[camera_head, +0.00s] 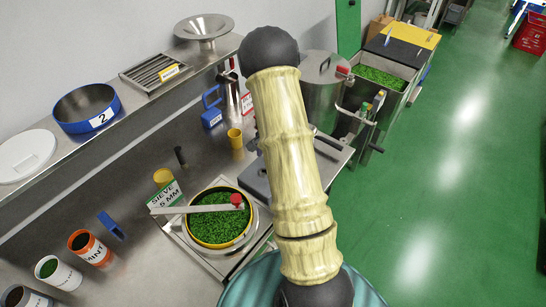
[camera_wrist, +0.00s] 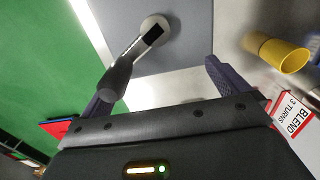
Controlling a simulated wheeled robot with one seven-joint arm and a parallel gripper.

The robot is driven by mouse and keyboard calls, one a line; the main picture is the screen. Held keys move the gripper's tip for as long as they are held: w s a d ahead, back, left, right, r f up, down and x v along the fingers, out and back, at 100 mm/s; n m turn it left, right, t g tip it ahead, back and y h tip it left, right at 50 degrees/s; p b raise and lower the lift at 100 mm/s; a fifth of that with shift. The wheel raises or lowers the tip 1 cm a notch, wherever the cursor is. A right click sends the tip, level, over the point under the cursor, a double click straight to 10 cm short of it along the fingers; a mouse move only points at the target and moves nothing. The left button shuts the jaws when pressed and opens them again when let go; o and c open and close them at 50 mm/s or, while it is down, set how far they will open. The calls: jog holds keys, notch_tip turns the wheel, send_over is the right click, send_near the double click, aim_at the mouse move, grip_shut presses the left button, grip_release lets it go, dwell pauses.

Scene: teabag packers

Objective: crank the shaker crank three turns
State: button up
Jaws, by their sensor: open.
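A round sieve pan (camera_head: 187,219) with a yellow rim holds green leaf bits on the bench. A flat silver bar (camera_head: 185,209) with a red knob (camera_head: 237,200) lies across it and looks like a crank. In the wrist view, my gripper (camera_wrist: 165,90) is open and empty above a grey plate (camera_wrist: 190,40). A silver lever (camera_wrist: 141,47) with a dark end rises from this plate, the end close to the left finger; contact cannot be told. Which of these is the shaker crank is unclear. My arm hides my gripper in the head view.
A yellow cup (camera_head: 236,138) and a blend card (camera_head: 247,103) stand behind the grey plate. A metal drum (camera_head: 318,80) stands at the back. Labelled tins (camera_head: 90,250) are at lower left. A shelf (camera_head: 130,100) runs along the wall. Green floor is free at right.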

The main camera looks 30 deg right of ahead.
jog(key=shift+s+a+b, duration=0.15)
jog(key=shift+s+b, duration=0.05)
jog(key=shift+s, duration=0.9)
jog(key=shift+s+a+b, duration=0.1)
jog(key=shift+s+b, duration=0.1)
jog(key=shift+s, duration=0.85)
